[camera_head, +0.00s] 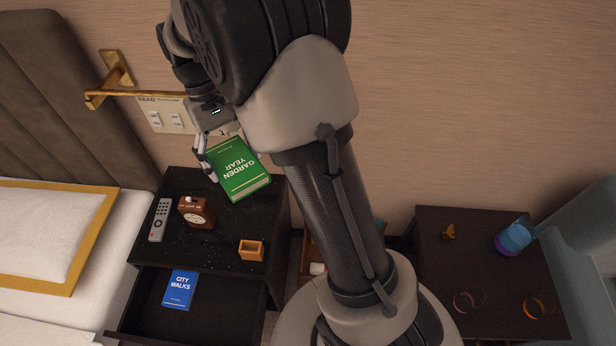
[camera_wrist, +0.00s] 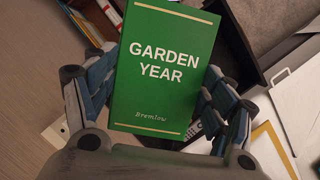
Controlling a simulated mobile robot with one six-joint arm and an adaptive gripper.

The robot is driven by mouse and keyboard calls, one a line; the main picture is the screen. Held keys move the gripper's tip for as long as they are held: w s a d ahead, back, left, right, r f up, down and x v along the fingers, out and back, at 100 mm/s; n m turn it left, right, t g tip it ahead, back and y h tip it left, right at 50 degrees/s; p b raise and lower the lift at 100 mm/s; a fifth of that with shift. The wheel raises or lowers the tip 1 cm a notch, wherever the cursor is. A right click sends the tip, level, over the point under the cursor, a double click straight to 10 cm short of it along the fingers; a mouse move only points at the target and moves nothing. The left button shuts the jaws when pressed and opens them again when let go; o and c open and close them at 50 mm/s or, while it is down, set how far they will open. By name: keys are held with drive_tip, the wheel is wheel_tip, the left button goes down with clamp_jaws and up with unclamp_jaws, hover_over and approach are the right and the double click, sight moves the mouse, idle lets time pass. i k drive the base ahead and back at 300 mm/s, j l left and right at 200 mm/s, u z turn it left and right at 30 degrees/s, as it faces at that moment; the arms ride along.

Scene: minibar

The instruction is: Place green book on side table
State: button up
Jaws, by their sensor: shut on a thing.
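The green book (camera_head: 238,170), titled "Garden Year", is held by my gripper (camera_head: 213,160) above the back right part of a dark side table (camera_head: 225,258) beside the bed. In the wrist view the green book (camera_wrist: 165,70) fills the middle, cover facing the camera, with the gripper's fingers (camera_wrist: 160,105) on both its sides. The gripper is shut on it. The book looks tilted, and I cannot tell its exact height above the tabletop. It hides part of the tabletop in the wrist view.
On the side table are a remote (camera_head: 160,220), a brown clock (camera_head: 196,212) and a small wooden box (camera_head: 252,249). Its drawer (camera_head: 215,310) is open with a blue book (camera_head: 180,290) inside. Another dark table (camera_head: 470,265) stands right. The bed (camera_head: 110,285) is left.

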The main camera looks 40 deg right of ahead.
sight(495, 294)
drive_tip(key=k+l+z, duration=0.45)
drive_tip(key=k, duration=0.3)
drive_tip(key=l+z, duration=0.1)
drive_tip(key=z, duration=2.55)
